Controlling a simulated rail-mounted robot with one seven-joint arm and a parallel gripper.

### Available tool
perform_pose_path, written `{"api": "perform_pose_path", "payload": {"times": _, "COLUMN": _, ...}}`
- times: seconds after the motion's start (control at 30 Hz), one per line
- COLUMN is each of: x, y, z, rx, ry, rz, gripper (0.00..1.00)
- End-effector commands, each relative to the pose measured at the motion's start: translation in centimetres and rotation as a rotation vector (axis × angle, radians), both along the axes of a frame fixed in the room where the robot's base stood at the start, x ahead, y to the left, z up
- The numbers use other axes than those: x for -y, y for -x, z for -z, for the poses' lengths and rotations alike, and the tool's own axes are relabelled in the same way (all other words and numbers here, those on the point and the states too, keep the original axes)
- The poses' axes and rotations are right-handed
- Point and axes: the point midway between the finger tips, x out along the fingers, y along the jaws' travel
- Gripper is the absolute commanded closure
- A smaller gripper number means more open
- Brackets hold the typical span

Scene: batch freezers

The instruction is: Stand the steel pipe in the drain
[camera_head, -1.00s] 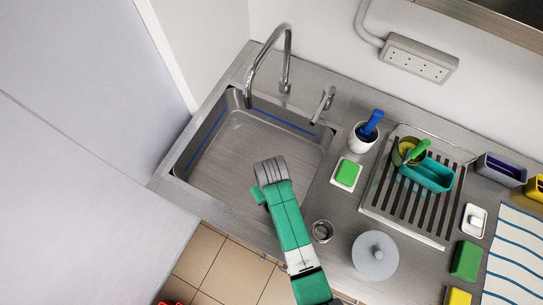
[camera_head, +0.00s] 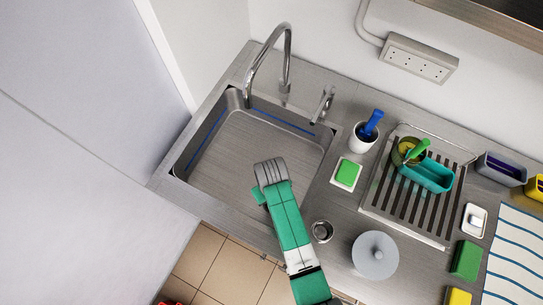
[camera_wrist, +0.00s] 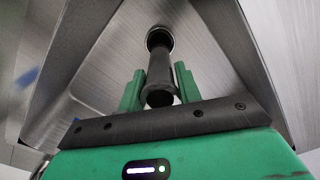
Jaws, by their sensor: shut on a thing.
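My gripper (camera_wrist: 160,86) is shut on the steel pipe (camera_wrist: 160,68), with one green finger on each side of it. The pipe looks dark grey and its near end shows as an open, dark mouth. Its far end overlaps the round drain (camera_wrist: 150,35) in the sink floor, with the metal rim showing around it. I cannot tell whether that end is inside the drain or just above it. In the head view my arm reaches over the front of the sink (camera_head: 225,150) and hides the pipe and the drain.
A curved tap (camera_head: 287,55) stands at the sink's back edge. Right of the sink are a sponge on a white dish (camera_head: 348,172), a white cup with a blue brush (camera_head: 363,138), a dish rack (camera_head: 378,200), a small metal cup (camera_head: 322,231) and a round grey lidded pot (camera_head: 375,255).

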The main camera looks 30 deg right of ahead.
Motion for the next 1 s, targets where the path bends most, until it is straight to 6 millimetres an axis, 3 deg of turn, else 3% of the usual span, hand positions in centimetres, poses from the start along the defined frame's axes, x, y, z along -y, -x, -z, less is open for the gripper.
{"api": "perform_pose_path", "payload": {"times": 0.17, "x": 0.0, "y": 0.0, "z": 0.4, "rx": 0.001, "ry": 0.0, "rz": 0.0, "gripper": 0.84}}
{"api": "perform_pose_path", "payload": {"times": 0.2, "x": 0.0, "y": 0.0, "z": 0.4, "rx": 0.001, "ry": 0.001, "rz": 0.0, "gripper": 0.64}}
{"api": "perform_pose_path", "payload": {"times": 0.27, "x": 0.0, "y": 0.0, "z": 0.4, "rx": 0.001, "ry": 0.001, "rz": 0.0, "gripper": 0.57}}
{"api": "perform_pose_path", "payload": {"times": 0.57, "x": 0.0, "y": 0.0, "z": 0.2, "rx": 0.0, "ry": 0.0, "rz": 0.0, "gripper": 0.57}}
{"api": "perform_pose_path", "payload": {"times": 1.0, "x": 0.0, "y": 0.0, "z": -3.9, "rx": 0.0, "ry": 0.0, "rz": -0.001, "gripper": 0.57}}
